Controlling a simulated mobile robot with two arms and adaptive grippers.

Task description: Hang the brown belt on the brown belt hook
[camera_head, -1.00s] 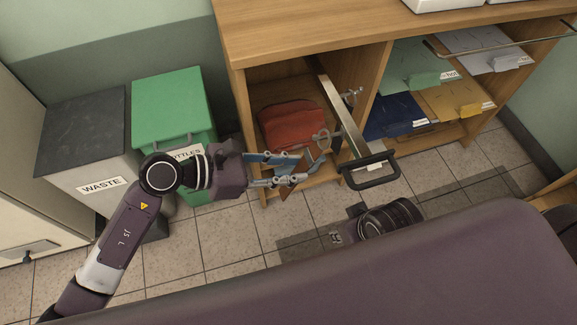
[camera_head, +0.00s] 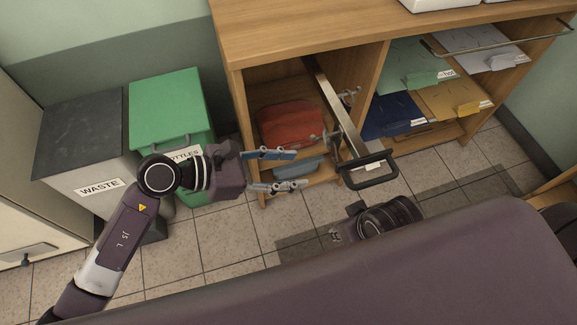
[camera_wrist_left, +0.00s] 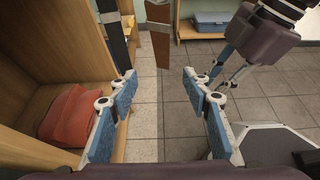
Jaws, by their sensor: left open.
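A brown strap, which looks like the brown belt (camera_wrist_left: 160,38), hangs in the left wrist view, beyond my fingertips. Its top is cut off by the frame, so its hook is hidden there. My left gripper (camera_head: 277,171) is open and empty in front of the cabinet. Its blue-padded fingers (camera_wrist_left: 160,105) stand wide apart in the wrist view. Metal hooks (camera_head: 350,96) sit on the pulled-out rail (camera_head: 340,115); I cannot tell which is the brown belt hook. My right gripper (camera_wrist_left: 222,78) is at upper right in the wrist view; its opening is unclear.
A dark strap (camera_wrist_left: 113,38) hangs left of the brown one. A red bag (camera_head: 290,124) lies in the cabinet compartment. The rail's black handle (camera_head: 368,172) juts out. Green (camera_head: 168,105) and grey (camera_head: 82,125) bins stand left. Tiled floor is free below.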

